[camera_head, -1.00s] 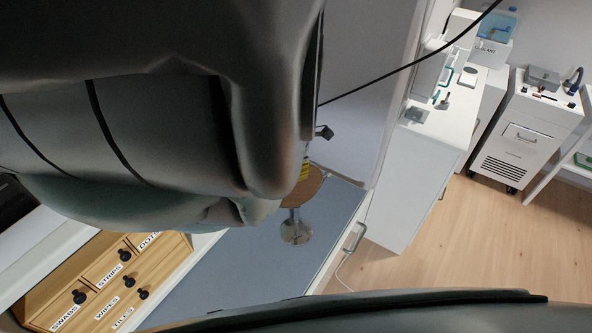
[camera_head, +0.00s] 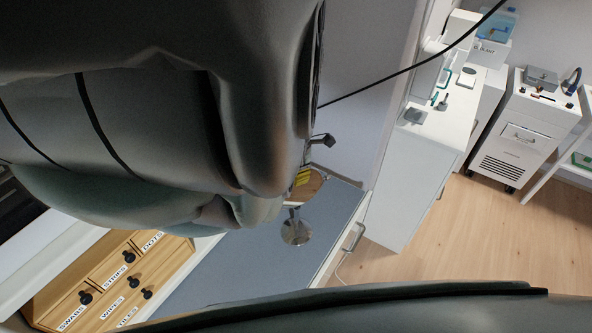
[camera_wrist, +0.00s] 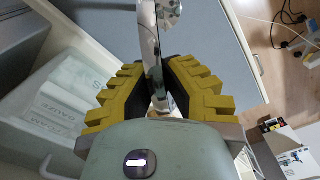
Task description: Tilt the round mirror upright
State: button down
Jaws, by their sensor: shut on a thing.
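The round mirror shows its brown disc (camera_head: 313,184) in the head view, partly hidden by my arm. It stands on a round shiny base (camera_head: 297,231) on the blue-grey top. In the wrist view the mirror (camera_wrist: 150,45) is nearly edge-on, a thin band running up between my fingers, with part of its base (camera_wrist: 170,12) beyond. My gripper (camera_wrist: 158,75) has yellow ridged fingers with dark pads, shut on the mirror's rim from both sides. The mirror's exact tilt is hard to tell.
A wooden drawer box (camera_head: 120,280) with labelled drawers stands at the lower left of the blue-grey top (camera_head: 240,270). An open drawer (camera_wrist: 60,100) with white packs lies left in the wrist view. A white counter (camera_head: 425,150) and a wheeled cart (camera_head: 525,130) stand to the right.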

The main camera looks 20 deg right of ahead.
jog(key=shift+s+f, duration=0.1)
jog(key=shift+f, duration=0.05)
jog(key=c, duration=1)
grip_release()
jog(key=shift+w+r, duration=0.2)
jog(key=shift+r, duration=0.5)
jog(key=shift+s+r, duration=0.15)
jog(key=shift+r, duration=5.2)
